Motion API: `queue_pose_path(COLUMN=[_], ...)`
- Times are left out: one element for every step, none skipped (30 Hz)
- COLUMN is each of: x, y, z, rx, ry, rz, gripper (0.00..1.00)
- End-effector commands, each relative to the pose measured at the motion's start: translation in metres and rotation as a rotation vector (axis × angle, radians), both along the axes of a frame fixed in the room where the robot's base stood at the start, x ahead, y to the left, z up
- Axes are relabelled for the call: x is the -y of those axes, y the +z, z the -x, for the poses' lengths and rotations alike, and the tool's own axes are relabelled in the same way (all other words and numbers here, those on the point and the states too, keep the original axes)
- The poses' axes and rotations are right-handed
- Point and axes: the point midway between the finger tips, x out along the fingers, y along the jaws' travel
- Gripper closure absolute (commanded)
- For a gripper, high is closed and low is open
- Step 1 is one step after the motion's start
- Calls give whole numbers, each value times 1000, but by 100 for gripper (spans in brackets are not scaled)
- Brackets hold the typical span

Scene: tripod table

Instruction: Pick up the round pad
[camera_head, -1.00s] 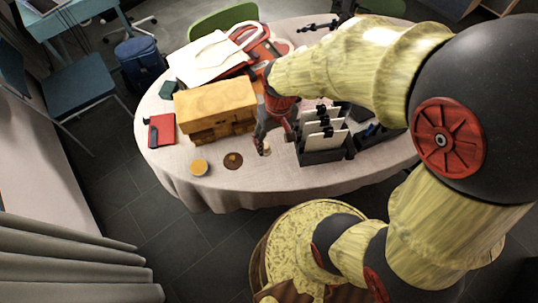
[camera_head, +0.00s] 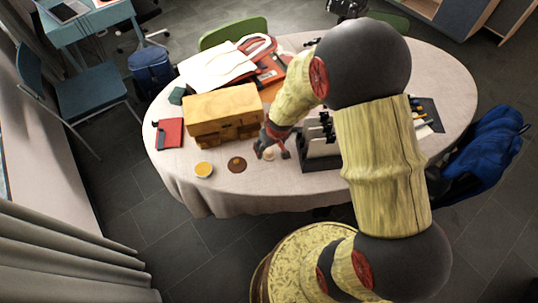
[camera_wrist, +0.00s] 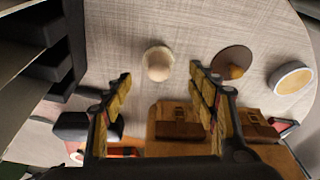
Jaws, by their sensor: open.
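Three small round things lie along the table's near edge. A pale cream round piece (camera_wrist: 158,64) with a domed middle lies between my fingertip lines in the wrist view; the head view shows it small (camera_head: 269,155). A flat brown disc (camera_head: 237,164) with an orange-brown lump on it lies left of it, and also shows in the wrist view (camera_wrist: 232,55). A yellow-topped disc with a pale rim (camera_head: 204,169) is farthest left; it also shows in the wrist view (camera_wrist: 292,78). I cannot tell which is the pad. My gripper (camera_head: 271,151) is open and empty, above the cream piece.
A wooden box (camera_head: 222,112) stands behind-left of my gripper, and a dark compartment organizer (camera_head: 320,160) close on its right. A red notebook (camera_head: 169,132) lies far left. The front-left cloth around the discs is clear.

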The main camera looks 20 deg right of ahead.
Motion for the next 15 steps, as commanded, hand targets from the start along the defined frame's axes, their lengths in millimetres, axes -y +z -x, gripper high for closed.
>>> queue_pose_path(x=[1, 1, 1, 1, 1, 1, 1, 1, 1, 1, 1, 1, 1, 1, 1], y=[-9, -13, -20, -25, -29, -35, -38, -41, -43, -44, -44, -43, -43, -42, -42], z=[-1, -1, -2, -3, -5, -6, -7, -8, -9, -9, -10, -10, -10, -10, -10], rx=[-2, -2, -3, -3, -3, -4, -4, -4, -3, -2, -2, -1, -1, -1, -1], ry=[-1, -1, -2, -3, -2, -1, -1, 0, -1, -1, -1, -1, -1, -1, -1], rz=[0, 0, 0, 0, 0, 0, 0, 0, 0, 0, 0, 0, 0, 0, 0], gripper=[42, 42, 42, 42, 42, 42, 42, 42, 42, 42, 42, 42, 42, 42, 42])
